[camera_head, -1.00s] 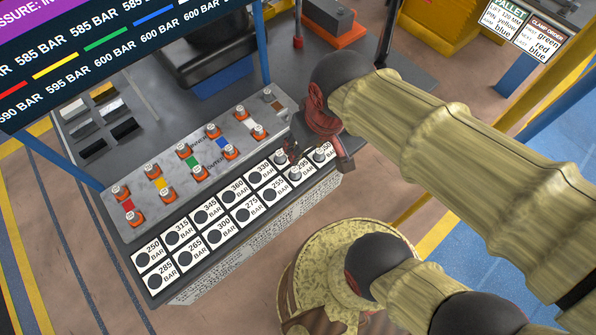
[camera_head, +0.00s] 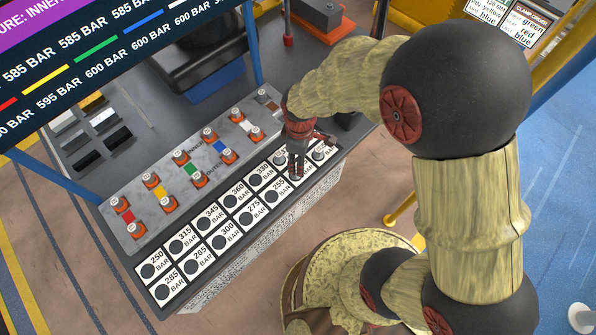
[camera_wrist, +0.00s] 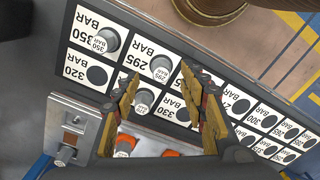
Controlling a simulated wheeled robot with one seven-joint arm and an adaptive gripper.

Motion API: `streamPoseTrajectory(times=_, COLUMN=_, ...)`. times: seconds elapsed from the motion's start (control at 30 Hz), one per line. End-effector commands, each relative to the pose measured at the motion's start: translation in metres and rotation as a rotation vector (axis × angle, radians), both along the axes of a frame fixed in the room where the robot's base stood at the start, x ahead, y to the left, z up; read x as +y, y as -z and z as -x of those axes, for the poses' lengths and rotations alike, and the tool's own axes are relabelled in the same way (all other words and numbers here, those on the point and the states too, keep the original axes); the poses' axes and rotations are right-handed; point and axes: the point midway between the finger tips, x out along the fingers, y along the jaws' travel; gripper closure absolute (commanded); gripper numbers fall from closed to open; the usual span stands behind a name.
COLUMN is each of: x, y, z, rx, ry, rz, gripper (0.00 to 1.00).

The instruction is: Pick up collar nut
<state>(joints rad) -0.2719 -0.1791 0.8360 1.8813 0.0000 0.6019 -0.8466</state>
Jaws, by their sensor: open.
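Three grey collar nuts stand on the label board at its right end. One is the 295 BAR nut (camera_wrist: 160,67), one the 350 BAR nut (camera_wrist: 105,40), and a third nut (camera_wrist: 145,98) sits in a cell whose label the left finger partly hides. In the head view my gripper (camera_head: 297,170) points down over the board at the 295 BAR nut. In the wrist view my gripper (camera_wrist: 162,78) is open and empty, its fingers either side of the 295 BAR nut in the picture. I cannot tell whether they touch it.
A blue post (camera_head: 250,45) and a large display (camera_head: 90,60) stand behind.

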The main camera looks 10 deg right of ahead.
Motion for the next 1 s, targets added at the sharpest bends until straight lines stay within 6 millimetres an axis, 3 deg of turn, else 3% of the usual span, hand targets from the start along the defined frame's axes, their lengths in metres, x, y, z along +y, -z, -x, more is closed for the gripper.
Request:
streamPoseTrajectory(times=0.37, x=0.003, y=0.035, z=-0.001, rx=0.002, ry=-0.001, rz=0.000, gripper=0.57)
streamPoseTrajectory(times=0.63, x=0.008, y=0.071, z=-0.002, rx=0.003, ry=0.000, rz=0.001, gripper=0.57)
streamPoseTrajectory(times=0.9, x=0.008, y=0.074, z=-0.003, rx=0.001, ry=0.001, rz=0.000, gripper=0.57)
streamPoseTrajectory(times=1.0, x=0.008, y=0.074, z=-0.003, rx=0.001, ry=0.001, rz=0.000, gripper=0.63)
